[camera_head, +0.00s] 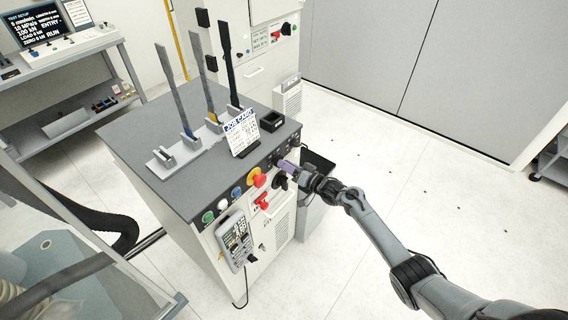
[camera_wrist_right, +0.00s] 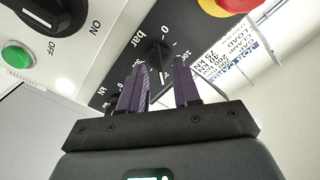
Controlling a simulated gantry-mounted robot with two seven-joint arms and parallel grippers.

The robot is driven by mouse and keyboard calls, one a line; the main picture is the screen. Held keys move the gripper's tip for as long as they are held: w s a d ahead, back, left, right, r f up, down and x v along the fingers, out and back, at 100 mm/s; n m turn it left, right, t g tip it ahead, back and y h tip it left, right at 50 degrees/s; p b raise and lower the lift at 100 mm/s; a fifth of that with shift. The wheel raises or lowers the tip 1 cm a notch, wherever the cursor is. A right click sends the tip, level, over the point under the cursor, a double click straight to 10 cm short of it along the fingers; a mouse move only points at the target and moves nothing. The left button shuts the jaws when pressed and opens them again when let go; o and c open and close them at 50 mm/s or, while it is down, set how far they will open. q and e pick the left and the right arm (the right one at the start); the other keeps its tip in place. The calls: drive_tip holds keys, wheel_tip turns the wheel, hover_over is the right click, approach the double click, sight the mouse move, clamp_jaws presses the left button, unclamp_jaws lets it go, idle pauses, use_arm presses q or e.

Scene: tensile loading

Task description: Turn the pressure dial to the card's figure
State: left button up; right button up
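The pressure dial (camera_wrist_right: 160,54) is a black knob on a dark panel marked "bar", with a scale starting at 0. It shows in the right wrist view. My right gripper (camera_wrist_right: 163,66) has two purple fingers, apart, with the knob at their tips between them; whether they touch it I cannot tell. In the head view the right gripper (camera_head: 287,167) is at the upper right of the cabinet's front panel and hides the dial. The job card (camera_head: 240,132) stands on the cabinet top; it appears upside down in the wrist view (camera_wrist_right: 232,52), its figures hard to read surely. My left gripper is not in view.
A red-and-yellow stop button (camera_head: 257,179) is left of the gripper. A black ON/OFF switch (camera_wrist_right: 58,14) and green button (camera_wrist_right: 17,54) lie nearby. A second dial marked kN is partly hidden. Upright specimens (camera_head: 207,80) stand in a rack on the cabinet top (camera_head: 180,197).

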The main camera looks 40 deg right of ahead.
drive_tip(key=p+v, duration=0.1)
drive_tip(key=v, duration=0.8)
drive_tip(key=shift+s, duration=0.1)
